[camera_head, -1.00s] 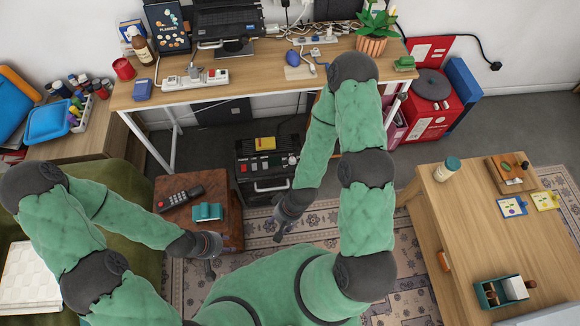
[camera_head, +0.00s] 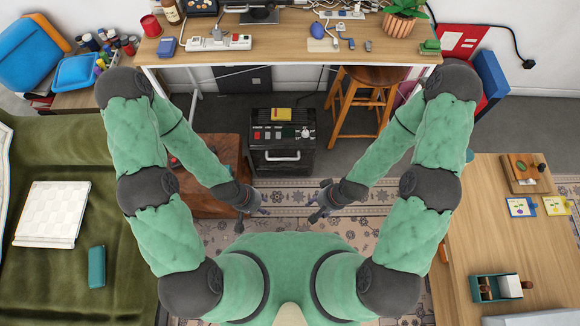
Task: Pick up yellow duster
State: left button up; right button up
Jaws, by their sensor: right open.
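The yellow duster (camera_head: 281,114) appears to be the small yellow block lying on top of the black box-like machine (camera_head: 283,158) on the floor under the desk. My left gripper (camera_head: 252,212) is in front of the machine, to the lower left of the duster and apart from it. It points inward, and its jaws are too small and dark to judge. My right gripper (camera_head: 318,211) is open and empty, to the lower right of the duster and apart from it. Nothing covers the duster.
The wooden desk (camera_head: 275,52) overhangs behind the machine. A wooden stool (camera_head: 368,100) stands right of it, and a reddish-brown side table (camera_head: 220,152) stands left, partly behind my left arm. A wooden table (camera_head: 490,220) is at right. Patterned rug (camera_head: 283,197) lies between my grippers.

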aim_at(285, 114)
jog(key=i+l, duration=0.2)
jog(key=i+l+u, duration=0.2)
jog(key=u, duration=0.25)
jog(key=i+l+u, duration=0.15)
jog(key=l+u, duration=0.3)
jog(key=u, duration=0.75)
